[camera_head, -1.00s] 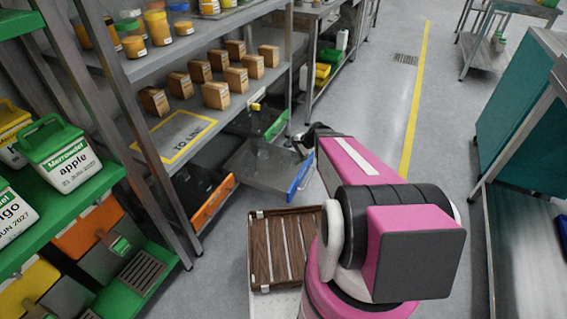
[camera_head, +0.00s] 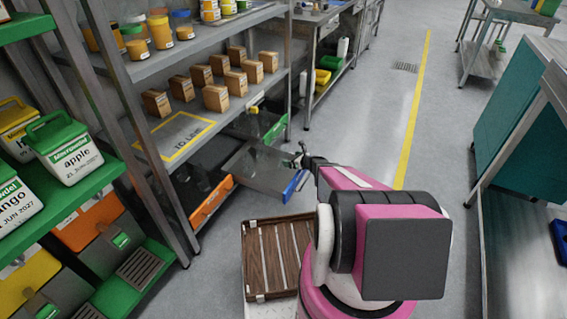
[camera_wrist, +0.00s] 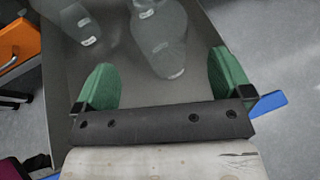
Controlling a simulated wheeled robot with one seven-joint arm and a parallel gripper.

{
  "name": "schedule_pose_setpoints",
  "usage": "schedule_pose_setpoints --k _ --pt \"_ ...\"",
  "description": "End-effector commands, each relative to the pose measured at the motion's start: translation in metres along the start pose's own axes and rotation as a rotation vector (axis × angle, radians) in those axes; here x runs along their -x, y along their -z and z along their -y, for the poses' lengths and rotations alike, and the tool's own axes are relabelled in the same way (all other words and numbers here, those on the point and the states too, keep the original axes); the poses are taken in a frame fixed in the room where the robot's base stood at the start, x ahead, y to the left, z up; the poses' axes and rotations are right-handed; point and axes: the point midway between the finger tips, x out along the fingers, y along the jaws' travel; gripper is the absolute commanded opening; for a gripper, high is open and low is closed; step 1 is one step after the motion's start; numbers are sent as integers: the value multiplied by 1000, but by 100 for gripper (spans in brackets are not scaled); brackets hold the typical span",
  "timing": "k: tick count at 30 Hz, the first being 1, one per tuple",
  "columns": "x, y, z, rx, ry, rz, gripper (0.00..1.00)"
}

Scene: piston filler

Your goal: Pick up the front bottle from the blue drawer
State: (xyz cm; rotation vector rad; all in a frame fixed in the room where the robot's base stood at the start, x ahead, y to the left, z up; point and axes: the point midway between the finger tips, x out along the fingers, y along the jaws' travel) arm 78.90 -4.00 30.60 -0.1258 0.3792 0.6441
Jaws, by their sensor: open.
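In the wrist view a clear front bottle (camera_wrist: 163,45) with a small white label stands in the blue drawer (camera_wrist: 90,75), whose grey floor shows. It is ahead of my gripper (camera_wrist: 163,80) and roughly between its two green fingers. The fingers are wide apart and empty, and do not touch the bottle. More clear bottles (camera_wrist: 80,22) show farther back. In the head view the blue drawer (camera_head: 295,186) is pulled out from the lower shelf. My gripper (camera_head: 302,155) is small at the drawer's front end, partly hidden behind my arm. I cannot make out the bottles clearly there.
An orange-fronted drawer (camera_head: 211,200) is partly open to the left, and a green-fronted one (camera_head: 274,131) lies beyond. Small cartons (camera_head: 216,98) stand on the shelf above. A crate of brown slats (camera_head: 272,255) is in front of the shelves. The aisle floor to the right is clear.

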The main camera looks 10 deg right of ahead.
Motion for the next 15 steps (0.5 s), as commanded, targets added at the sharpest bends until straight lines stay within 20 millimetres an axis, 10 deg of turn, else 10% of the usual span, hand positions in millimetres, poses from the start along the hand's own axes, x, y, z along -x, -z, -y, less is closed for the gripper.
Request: schedule_pose_setpoints --k 15 --pt "-56 -6 3 4 -2 1 97"
